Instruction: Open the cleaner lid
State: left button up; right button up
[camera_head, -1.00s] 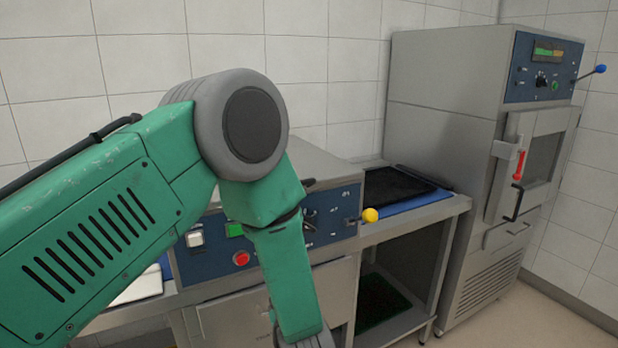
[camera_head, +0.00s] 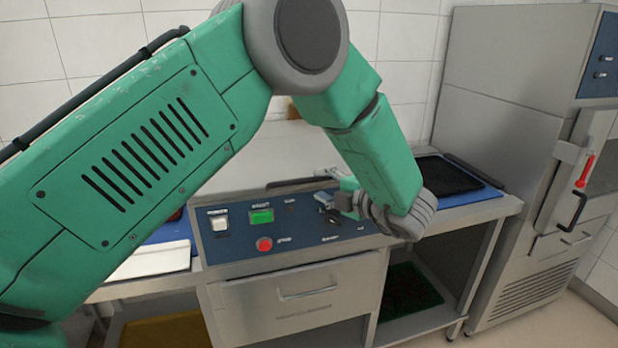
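The cleaner is the steel machine in the middle with a blue control panel (camera_head: 290,226). Its pale lid (camera_head: 250,165) lies behind and above the panel, partly covered by my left arm. A dark bar (camera_head: 290,184) runs along the lid's front edge, just above the panel. My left gripper (camera_head: 335,202) hangs in front of the panel's right part, close to the right end of the bar. Its fingers look small and partly hidden by the wrist, so their opening and any contact are unclear. My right gripper is not in view.
A black tray (camera_head: 447,176) lies on a blue mat on the steel table to the right. A tall steel oven (camera_head: 500,110) with a red-and-black handle stands further right. A white board (camera_head: 150,262) lies at left. A drawer (camera_head: 300,300) is below the panel.

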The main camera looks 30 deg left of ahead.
aim_at(311, 182)
pick_arm(q)
jog(key=shift+x, duration=0.95)
jog(key=shift+p+x, duration=0.3)
jog(key=shift+x, duration=1.65)
jog(key=shift+s, duration=0.2)
jog(key=c, duration=0.6)
jog(key=shift+d, duration=0.4)
grip_shut()
